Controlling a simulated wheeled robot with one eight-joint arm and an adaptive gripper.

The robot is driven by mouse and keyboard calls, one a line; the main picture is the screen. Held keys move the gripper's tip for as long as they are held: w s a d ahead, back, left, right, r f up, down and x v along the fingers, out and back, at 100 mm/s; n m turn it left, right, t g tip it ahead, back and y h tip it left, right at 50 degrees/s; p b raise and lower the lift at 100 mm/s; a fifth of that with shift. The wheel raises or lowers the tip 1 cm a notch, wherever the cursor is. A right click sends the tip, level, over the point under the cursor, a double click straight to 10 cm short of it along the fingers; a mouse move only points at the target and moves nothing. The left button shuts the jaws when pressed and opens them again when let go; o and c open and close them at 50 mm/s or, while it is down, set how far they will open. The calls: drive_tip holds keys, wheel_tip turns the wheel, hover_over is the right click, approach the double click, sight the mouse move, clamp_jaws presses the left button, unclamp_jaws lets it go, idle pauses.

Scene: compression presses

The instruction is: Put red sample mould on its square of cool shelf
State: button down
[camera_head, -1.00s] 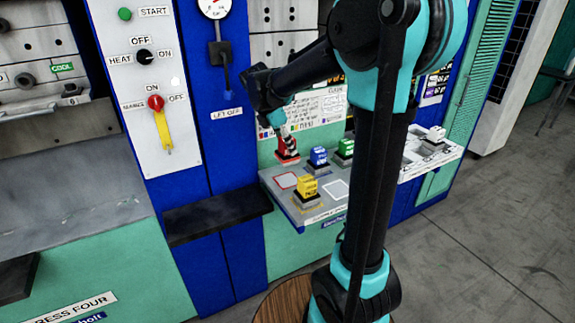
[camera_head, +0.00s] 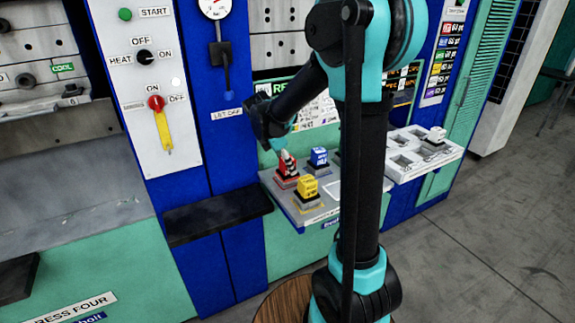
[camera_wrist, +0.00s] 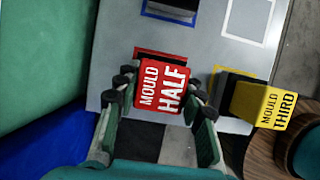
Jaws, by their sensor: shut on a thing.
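The red sample mould (camera_wrist: 161,86), marked MOULD HALF, is between the fingers of my gripper (camera_wrist: 163,95), which is shut on it. In the head view the red mould (camera_head: 283,184) is at the front left of the grey cool shelf (camera_head: 318,214), below my gripper (camera_head: 287,163). The red-outlined square (camera_wrist: 158,53) shows just past the mould's far edge in the wrist view; the mould covers most of it. I cannot tell whether the mould touches the shelf.
A yellow mould (camera_head: 307,188) stands close on the right; it also shows in the wrist view (camera_wrist: 265,103). A blue mould (camera_head: 318,157) stands behind. A white-outlined square (camera_wrist: 250,17) is empty. A white tray (camera_head: 407,165) is at the right, partly behind my arm.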

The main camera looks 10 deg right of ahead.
drive_tip(key=c, duration=0.9)
unclamp_jaws()
drive_tip(key=shift+f, duration=0.1)
drive_tip(key=v, duration=1.2)
